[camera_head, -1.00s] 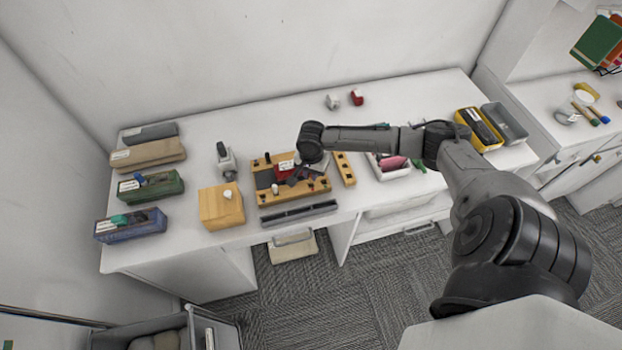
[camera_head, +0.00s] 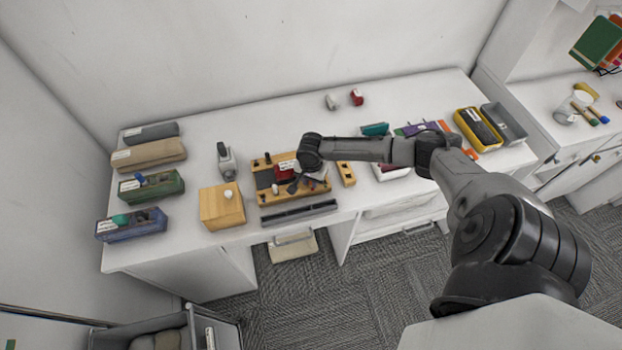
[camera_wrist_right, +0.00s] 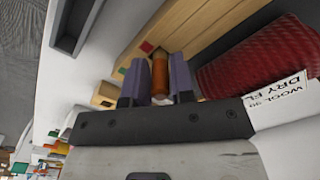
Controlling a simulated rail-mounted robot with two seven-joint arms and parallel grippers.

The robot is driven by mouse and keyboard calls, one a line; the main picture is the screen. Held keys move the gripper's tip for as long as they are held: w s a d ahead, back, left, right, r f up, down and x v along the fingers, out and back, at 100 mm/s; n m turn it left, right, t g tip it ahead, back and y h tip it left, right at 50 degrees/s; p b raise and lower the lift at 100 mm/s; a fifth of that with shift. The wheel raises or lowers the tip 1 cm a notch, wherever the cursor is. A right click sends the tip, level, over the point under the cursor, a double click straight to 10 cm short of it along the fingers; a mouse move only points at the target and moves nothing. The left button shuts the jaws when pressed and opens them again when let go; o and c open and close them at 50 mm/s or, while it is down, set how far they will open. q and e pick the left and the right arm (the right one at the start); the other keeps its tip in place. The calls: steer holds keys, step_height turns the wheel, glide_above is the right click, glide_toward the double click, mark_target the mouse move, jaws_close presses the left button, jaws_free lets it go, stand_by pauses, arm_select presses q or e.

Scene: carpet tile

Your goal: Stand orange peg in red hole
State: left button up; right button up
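The orange peg (camera_wrist_right: 160,75) is between the two grey-purple fingers of my right gripper (camera_wrist_right: 158,82) in the right wrist view. The fingers look closed on its sides. Its far end is close to a wooden block (camera_wrist_right: 185,25) bearing a small red square (camera_wrist_right: 147,47) beside the peg. I cannot see a hole opening or whether the peg's end is in one. In the head view my right gripper (camera_head: 302,183) is over the wooden board (camera_head: 262,163), and the peg is too small to tell there. My left gripper is not in view.
A red roll (camera_wrist_right: 258,58) with a paper label lies close beside the gripper in the wrist view. In the head view a grey tray (camera_head: 300,213) lies before the board, a wooden block (camera_head: 222,207) to its left, and a short wooden strip (camera_head: 346,174) to its right.

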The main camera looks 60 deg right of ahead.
steer(key=shift+r, duration=0.2)
step_height(320, 180, up, 11)
steer(key=shift+r, duration=0.1)
steer(key=shift+a, duration=0.2)
steer(key=s+a+f+n, duration=0.3)
steer(key=a+n, duration=0.1)
steer(key=a, duration=0.3)
steer(key=s+a+f+n+t+y, duration=0.1)
steer(key=s+a+f+n, duration=0.25)
steer(key=a, duration=0.25)
steer(key=s+a+f+n, duration=0.2)
steer(key=s+a+n, duration=0.15)
steer(key=a, duration=0.35)
steer(key=s+a+r+n+t, duration=0.2)
steer(key=s+a+r+n, duration=0.2)
steer(key=s+n, duration=0.3)
steer(key=s+a, duration=0.1)
steer(key=s, duration=0.1)
steer(key=shift+s+a+n+t+h, duration=0.3)
steer(key=shift+a+h, duration=0.05)
steer(key=shift+h, duration=0.05)
